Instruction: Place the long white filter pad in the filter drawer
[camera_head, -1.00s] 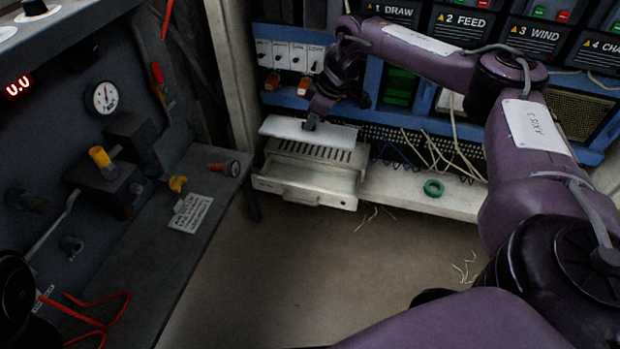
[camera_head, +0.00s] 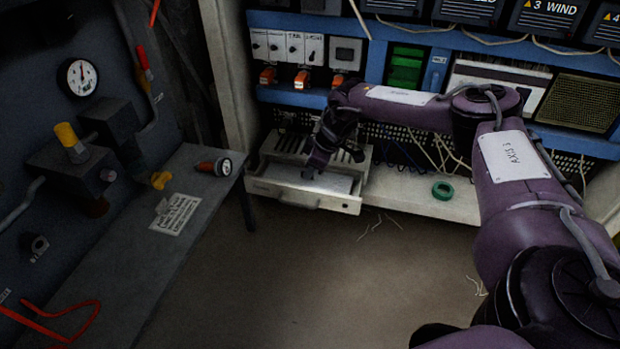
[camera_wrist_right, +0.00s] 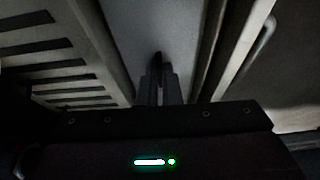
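The long white filter pad (camera_head: 328,182) is inside the open filter drawer (camera_head: 292,196), lengthwise between its front panel and the slotted housing. I cannot tell whether it rests flat on the drawer floor. My right gripper (camera_head: 309,174) reaches down into the drawer at the pad, covering part of it. In the right wrist view the narrow fingers (camera_wrist_right: 160,82) are close together on the pad (camera_wrist_right: 150,28), with the slots on the left and the drawer front on the right. My left gripper is out of view.
A green tape ring (camera_head: 442,190) lies on the pale ledge right of the drawer. A grey bench (camera_head: 130,260) with a flashlight-like fitting (camera_head: 214,167) stands at left. A blue rack (camera_head: 380,70) of switches and modules rises behind.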

